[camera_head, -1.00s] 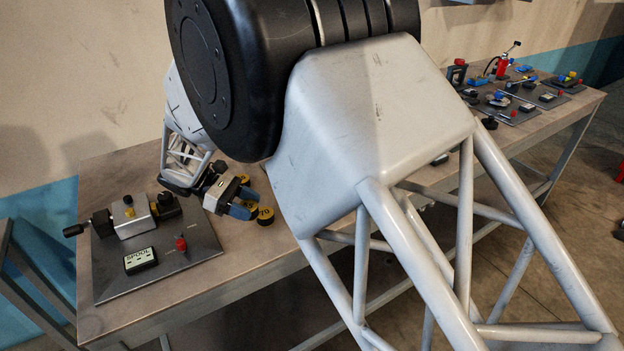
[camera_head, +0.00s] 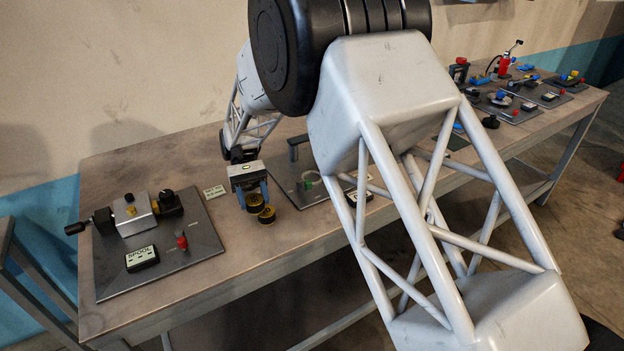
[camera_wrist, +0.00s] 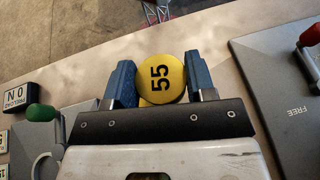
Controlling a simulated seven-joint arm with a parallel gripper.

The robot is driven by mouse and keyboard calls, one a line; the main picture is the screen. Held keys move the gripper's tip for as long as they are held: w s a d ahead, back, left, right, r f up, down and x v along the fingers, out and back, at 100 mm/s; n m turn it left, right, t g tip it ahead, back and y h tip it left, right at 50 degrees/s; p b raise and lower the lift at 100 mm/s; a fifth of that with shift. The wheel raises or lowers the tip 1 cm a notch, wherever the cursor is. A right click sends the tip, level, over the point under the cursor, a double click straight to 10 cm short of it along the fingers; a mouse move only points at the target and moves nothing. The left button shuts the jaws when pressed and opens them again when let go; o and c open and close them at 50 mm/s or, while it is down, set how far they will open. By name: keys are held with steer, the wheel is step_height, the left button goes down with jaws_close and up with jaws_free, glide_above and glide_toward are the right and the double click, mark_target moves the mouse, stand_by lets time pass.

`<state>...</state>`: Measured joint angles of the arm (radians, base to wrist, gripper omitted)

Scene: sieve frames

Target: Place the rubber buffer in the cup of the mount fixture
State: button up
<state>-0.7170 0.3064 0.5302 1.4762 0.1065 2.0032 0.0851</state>
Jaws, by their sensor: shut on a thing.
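My gripper (camera_head: 254,200) points down at the table's front part, its blue fingers shut on a black rubber buffer with a yellow face. In the wrist view the held buffer (camera_wrist: 162,78) shows "55" between the fingertips. I cannot tell if it is clear of the table. A grey plate (camera_head: 310,198) with a green-knobbed handle, likely the mount fixture, is to the right, partly behind my arm. Its green knob (camera_wrist: 40,112) shows in the wrist view beside a "PRELOAD ON" sign. I cannot make out its cup clearly.
A grey spool fixture plate (camera_head: 185,262) with a red knob and a "SPOOL" display lies at the left. A small card (camera_head: 214,191) lies behind my gripper. Several other fixtures (camera_head: 515,112) stand at the table's far right. Bare table (camera_head: 225,240) shows between the plates.

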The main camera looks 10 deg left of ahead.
mark_target(259, 197)
steer(key=m+y, duration=0.1)
steer(key=w+m+g+y, duration=0.1)
steer(key=m+g+y, duration=0.1)
steer(key=shift+w+d+r, duration=0.1)
steer(key=shift+w+d, duration=0.1)
steer(key=shift+d, duration=0.05)
steer(key=m+y, duration=0.1)
steer(key=w+m+y, duration=0.1)
steer(key=y, duration=0.1)
steer(key=m+y, duration=0.1)
steer(key=m, duration=0.1)
steer(key=shift+w+d+r+g+y, duration=0.3)
steer(key=shift+w+y, duration=0.1)
steer(key=w+d+r+m+t+y, duration=0.2)
steer(key=w+d+m+t+y, duration=0.2)
steer(key=w+m+t+y, duration=0.2)
steer(key=w+d+r+m+t+y, duration=0.3)
steer(key=w+d+m+t+y, duration=0.2)
steer(key=w+m, duration=0.6)
steer(key=m+t+y, duration=0.1)
steer(key=t+y, duration=0.1)
steer(key=shift+d+r+t, duration=0.2)
steer(key=shift+t, duration=0.1)
steer(key=shift+f, duration=3.1)
steer(key=shift+f, duration=0.1)
steer(key=shift+f, duration=1.75)
